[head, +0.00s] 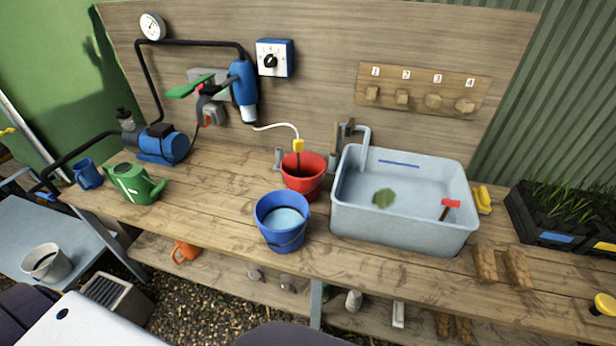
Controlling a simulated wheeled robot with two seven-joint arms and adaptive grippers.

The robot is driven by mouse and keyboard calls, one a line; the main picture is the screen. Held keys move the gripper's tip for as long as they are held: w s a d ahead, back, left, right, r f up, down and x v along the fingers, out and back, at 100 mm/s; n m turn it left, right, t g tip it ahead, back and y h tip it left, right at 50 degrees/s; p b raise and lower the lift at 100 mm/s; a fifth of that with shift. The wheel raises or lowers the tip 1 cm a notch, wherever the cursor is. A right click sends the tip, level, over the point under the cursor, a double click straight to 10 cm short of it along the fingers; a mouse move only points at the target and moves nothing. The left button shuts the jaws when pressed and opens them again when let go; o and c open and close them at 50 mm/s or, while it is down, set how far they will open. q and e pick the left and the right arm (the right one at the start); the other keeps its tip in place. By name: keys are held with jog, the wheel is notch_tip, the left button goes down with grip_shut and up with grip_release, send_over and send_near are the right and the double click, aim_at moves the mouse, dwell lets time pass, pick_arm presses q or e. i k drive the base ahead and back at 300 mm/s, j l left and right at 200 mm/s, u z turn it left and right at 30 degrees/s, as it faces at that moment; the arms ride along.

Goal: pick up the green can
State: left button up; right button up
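The green can (135,185) is a green watering can with a pale label on its side. It stands on the left part of the wooden bench (215,205), near the front edge, with its spout towards the right. Neither of my grippers shows in the head view, so I cannot see whether they are open or shut.
A blue mug (88,174) stands left of the can, and a blue pump (163,147) with black pipe is behind it. To the right are a blue bucket (283,223), a red bucket (304,177) and a grey basin (400,228). Bare bench lies between can and blue bucket.

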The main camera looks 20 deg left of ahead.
aim_at(133, 183)
jog(key=u, duration=2)
